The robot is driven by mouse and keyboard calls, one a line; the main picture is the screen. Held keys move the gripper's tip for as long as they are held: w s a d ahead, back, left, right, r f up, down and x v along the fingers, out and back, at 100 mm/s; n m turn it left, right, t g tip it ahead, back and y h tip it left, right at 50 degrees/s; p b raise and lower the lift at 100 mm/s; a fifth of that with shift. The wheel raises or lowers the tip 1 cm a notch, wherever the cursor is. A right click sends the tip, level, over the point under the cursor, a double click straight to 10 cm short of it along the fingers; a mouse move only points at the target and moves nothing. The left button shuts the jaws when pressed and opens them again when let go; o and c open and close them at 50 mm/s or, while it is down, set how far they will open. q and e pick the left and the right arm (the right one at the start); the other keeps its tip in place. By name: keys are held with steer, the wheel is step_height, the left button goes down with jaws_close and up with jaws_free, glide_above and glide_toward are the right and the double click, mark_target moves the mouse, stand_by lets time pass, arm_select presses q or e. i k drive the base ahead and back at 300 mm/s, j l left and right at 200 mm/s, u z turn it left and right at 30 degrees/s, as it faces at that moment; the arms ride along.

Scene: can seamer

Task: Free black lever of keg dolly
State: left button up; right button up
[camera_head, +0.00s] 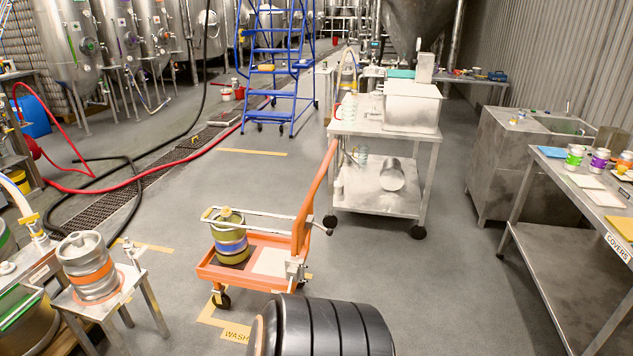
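The orange keg dolly (214,271) stands on the grey floor in the middle of the head view, with its tall orange handle leaning up to the right. A keg with olive and blue bands (231,243) stands upright on its left part. A pale bar (268,221) runs across the dolly in front of the keg's upper part. Neither of my grippers is in view.
A steel cart (375,207) with a white bin stands behind the dolly. A silver keg (89,267) stands on a small stand at left. A covers table (595,205) is at right. The floor between dolly and right table is clear. Hoses lie at left.

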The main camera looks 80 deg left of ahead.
mark_target(330, 231)
steer(key=u, duration=2.65)
steer(key=i+l, duration=1.65)
steer(key=i+l+z, duration=0.05)
steer(key=l, duration=0.05)
